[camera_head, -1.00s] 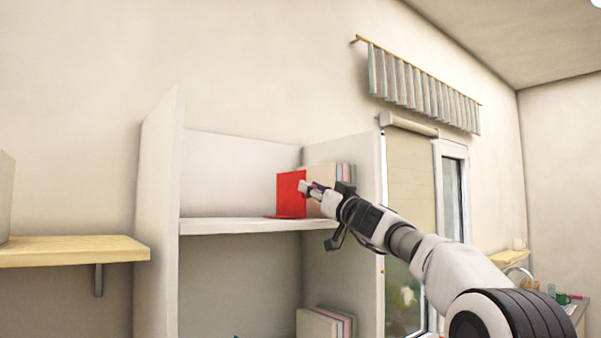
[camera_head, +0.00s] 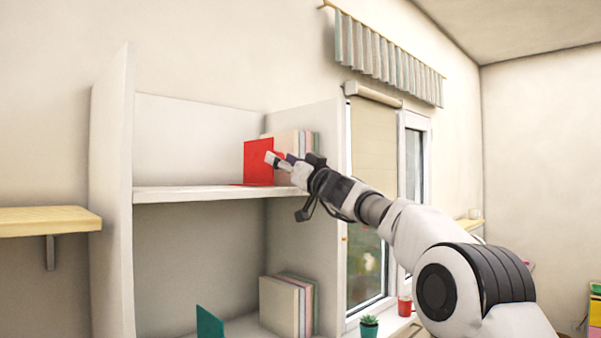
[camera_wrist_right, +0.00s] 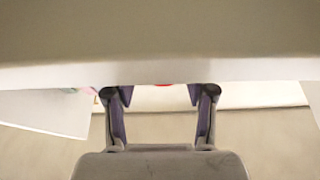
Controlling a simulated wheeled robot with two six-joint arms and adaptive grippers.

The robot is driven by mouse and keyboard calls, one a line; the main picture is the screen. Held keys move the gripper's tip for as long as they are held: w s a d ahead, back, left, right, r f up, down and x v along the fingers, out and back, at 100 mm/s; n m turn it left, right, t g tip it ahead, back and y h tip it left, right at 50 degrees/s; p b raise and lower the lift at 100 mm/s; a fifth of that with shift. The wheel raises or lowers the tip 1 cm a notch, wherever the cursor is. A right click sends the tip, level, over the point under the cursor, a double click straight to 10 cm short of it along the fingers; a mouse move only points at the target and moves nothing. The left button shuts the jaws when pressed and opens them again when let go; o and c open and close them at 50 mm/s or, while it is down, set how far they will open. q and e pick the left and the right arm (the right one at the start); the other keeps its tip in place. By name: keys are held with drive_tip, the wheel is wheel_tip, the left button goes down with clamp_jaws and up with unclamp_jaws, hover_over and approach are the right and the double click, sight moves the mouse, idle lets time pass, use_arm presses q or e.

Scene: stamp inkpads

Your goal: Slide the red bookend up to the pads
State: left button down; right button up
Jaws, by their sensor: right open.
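The red bookend (camera_head: 256,163) stands upright on the upper shelf of a white bookcase. The row of pads (camera_head: 300,141), cream with pink and greenish ones, stands right of it against the side panel. I cannot tell whether bookend and pads touch. My right gripper (camera_head: 271,160) is open, its tips overlapping the bookend's right edge in the head view; contact is unclear. In the right wrist view the open fingers (camera_wrist_right: 160,97) are at the pale shelf's edge, with only a red sliver (camera_wrist_right: 163,84) showing between them. My left gripper is out of view.
The upper shelf board (camera_head: 190,194) is bare left of the bookend. The lower compartment holds more pads (camera_head: 279,306) and a teal bookend (camera_head: 208,322). A wooden wall shelf (camera_head: 45,220) is at left. A red cup (camera_head: 404,306) and small plant (camera_head: 369,327) stand by the window.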

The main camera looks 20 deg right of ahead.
drive_tip(key=v, duration=1)
drive_tip(key=shift+s+f, duration=0.2)
drive_tip(key=shift+f, duration=0.2)
drive_tip(key=shift+d, duration=0.1)
